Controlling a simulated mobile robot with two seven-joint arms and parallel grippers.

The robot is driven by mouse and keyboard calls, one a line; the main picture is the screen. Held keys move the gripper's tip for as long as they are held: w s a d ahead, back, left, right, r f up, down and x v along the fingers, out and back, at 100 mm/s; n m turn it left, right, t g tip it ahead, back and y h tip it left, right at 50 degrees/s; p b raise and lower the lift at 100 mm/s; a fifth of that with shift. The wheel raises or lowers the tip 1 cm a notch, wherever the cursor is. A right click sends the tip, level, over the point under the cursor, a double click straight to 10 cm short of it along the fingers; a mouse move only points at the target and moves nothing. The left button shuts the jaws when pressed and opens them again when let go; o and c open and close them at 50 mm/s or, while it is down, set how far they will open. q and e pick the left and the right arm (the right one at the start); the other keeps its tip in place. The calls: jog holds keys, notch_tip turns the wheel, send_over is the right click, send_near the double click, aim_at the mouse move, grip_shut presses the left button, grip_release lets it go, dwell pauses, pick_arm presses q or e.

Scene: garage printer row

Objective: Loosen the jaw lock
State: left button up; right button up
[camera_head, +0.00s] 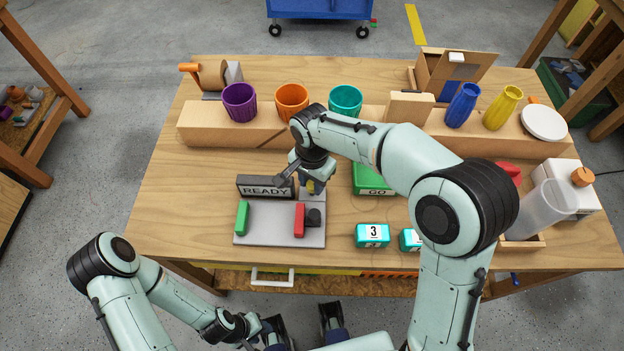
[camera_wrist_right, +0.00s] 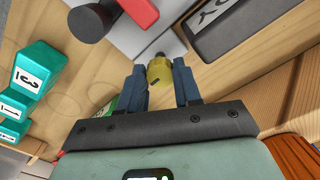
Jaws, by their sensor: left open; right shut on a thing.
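A flat grey fixture plate (camera_head: 270,233) lies on the bench, with a dark READY sign (camera_head: 265,187) along its back edge. A green block (camera_head: 241,218) stands at its left and a red block (camera_head: 299,220) at its right, beside a black round knob (camera_head: 314,217). My right gripper (camera_head: 311,186) is at the plate's back right corner, shut on a small yellow knob (camera_wrist_right: 160,70), which sits between its blue fingers in the right wrist view. Which part is the jaw lock is not labelled. My left gripper (camera_head: 303,328) is open and empty, in front of the bench.
A green GO box (camera_head: 372,181) and teal numbered blocks (camera_head: 372,235) stand right of the plate. Purple (camera_head: 239,102), orange (camera_head: 292,101) and teal (camera_head: 345,101) cups stand behind on a wooden riser. The bench left of the plate is clear.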

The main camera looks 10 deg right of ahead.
jog(key=n+p, duration=0.1)
jog(key=n, duration=0.3)
jog(key=n+p, duration=0.1)
jog(key=n, duration=0.4)
jog(key=n+p, duration=0.1)
jog(key=n, duration=0.3)
jog(key=shift+d, duration=0.1)
pick_arm(q)
jog(key=shift+w+r+p, duration=0.2)
jog(key=shift+w+r, duration=0.1)
jog(key=shift+r, duration=0.5)
jog(key=shift+w+r+p, duration=0.2)
jog(key=shift+w+r, duration=0.15)
jog(key=shift+r, duration=0.4)
jog(key=shift+w+r+p, duration=0.2)
jog(key=shift+w+r, duration=0.1)
jog(key=shift+r, duration=0.5)
pick_arm(e)
jog(key=shift+n, duration=2.2)
jog(key=o, duration=0.8)
jog(key=shift+c, duration=0.2)
